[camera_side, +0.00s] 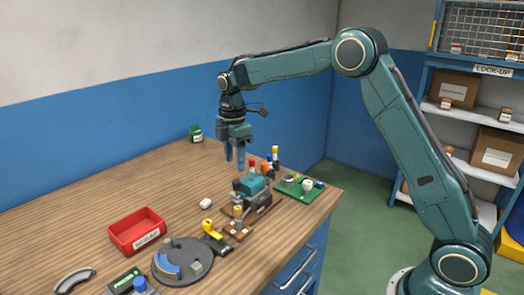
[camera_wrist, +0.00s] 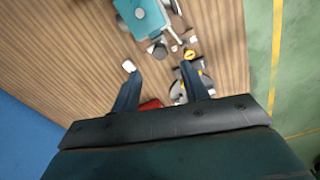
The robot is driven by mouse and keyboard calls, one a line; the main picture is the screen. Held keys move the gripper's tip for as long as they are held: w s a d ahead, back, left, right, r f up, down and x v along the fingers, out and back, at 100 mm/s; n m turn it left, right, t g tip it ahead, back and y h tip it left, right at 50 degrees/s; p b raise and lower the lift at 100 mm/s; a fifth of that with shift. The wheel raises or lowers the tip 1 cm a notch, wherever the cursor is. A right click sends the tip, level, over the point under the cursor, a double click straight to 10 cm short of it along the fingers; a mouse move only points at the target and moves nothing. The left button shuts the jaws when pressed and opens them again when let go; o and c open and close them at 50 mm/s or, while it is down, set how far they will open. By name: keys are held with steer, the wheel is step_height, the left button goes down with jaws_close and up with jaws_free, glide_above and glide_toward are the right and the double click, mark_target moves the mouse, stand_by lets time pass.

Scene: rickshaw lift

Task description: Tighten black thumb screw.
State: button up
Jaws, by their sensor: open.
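My gripper (camera_side: 235,165) hangs pointing down above the bench, with its two blue fingers apart and nothing between them. It also shows in the wrist view (camera_wrist: 160,72), fingers spread. A teal-topped grey device (camera_side: 254,186) stands below and slightly right of the gripper; its teal top shows in the wrist view (camera_wrist: 143,16). A small dark knob (camera_side: 237,185) at the device's left side may be the black thumb screw, but it is too small to be sure. A dark round part (camera_wrist: 160,50) shows beside the teal top in the wrist view. The gripper touches none of these.
A green board (camera_side: 300,194) with small parts lies right of the device. A yellow-handled clamp (camera_side: 213,231), a grey round plate (camera_side: 201,252) and a red bin (camera_side: 137,243) are nearer the front. The bench's left-back area is clear.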

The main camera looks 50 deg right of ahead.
mark_target(236, 181)
steer(key=shift+f, duration=3.6)
jaws_close()
